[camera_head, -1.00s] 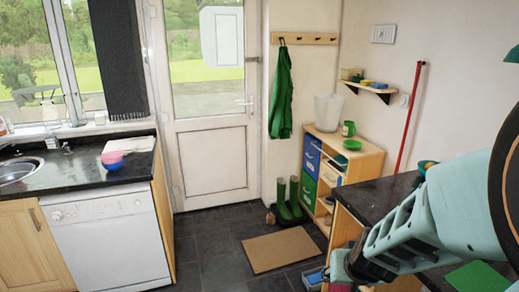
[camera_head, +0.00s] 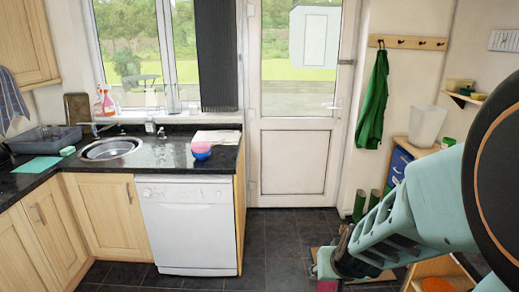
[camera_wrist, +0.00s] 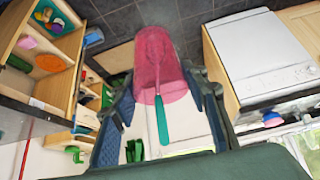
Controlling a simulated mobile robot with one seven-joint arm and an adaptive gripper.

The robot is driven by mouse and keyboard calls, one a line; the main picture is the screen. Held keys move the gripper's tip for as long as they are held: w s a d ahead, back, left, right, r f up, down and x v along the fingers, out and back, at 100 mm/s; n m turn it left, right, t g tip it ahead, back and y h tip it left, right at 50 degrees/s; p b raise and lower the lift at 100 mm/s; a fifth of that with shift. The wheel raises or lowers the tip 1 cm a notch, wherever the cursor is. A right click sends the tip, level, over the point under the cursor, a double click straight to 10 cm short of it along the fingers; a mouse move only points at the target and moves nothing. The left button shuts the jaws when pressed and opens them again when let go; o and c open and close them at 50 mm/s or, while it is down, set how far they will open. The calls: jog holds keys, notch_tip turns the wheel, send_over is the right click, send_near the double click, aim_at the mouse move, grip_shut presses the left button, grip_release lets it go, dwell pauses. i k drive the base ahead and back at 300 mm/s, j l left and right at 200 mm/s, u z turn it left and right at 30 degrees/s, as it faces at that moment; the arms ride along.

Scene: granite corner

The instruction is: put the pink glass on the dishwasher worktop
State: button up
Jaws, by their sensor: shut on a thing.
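The pink glass (camera_wrist: 180,68) is see-through and sits between the fingers of my gripper (camera_wrist: 163,92) in the wrist view. The fingers are shut on its sides. A green-handled utensil (camera_wrist: 161,120) shows in or through the glass. In the head view my gripper (camera_head: 338,264) is at lower right, with a little of the pink glass (camera_head: 325,264) showing beside it. The dishwasher (camera_head: 188,225) stands left of my gripper, under the black worktop (camera_head: 170,158). The glass is held clear of the worktop.
On the worktop, a pink bowl over a blue one (camera_head: 201,155) and a white board (camera_head: 218,137) stand at the right end. The sink (camera_head: 111,149) is to the left. The worktop's front strip above the dishwasher is clear. Dark floor (camera_head: 285,245) lies between.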

aim_at(168, 158)
jog(key=i+j+u, duration=0.15)
jog(key=u, duration=0.15)
jog(key=i+u, duration=0.35)
jog(key=i+l+u, duration=0.1)
jog(key=i+u, duration=0.15)
jog(key=i, duration=2.3)
jog(key=i+j, duration=0.1)
jog(key=i, duration=0.5)
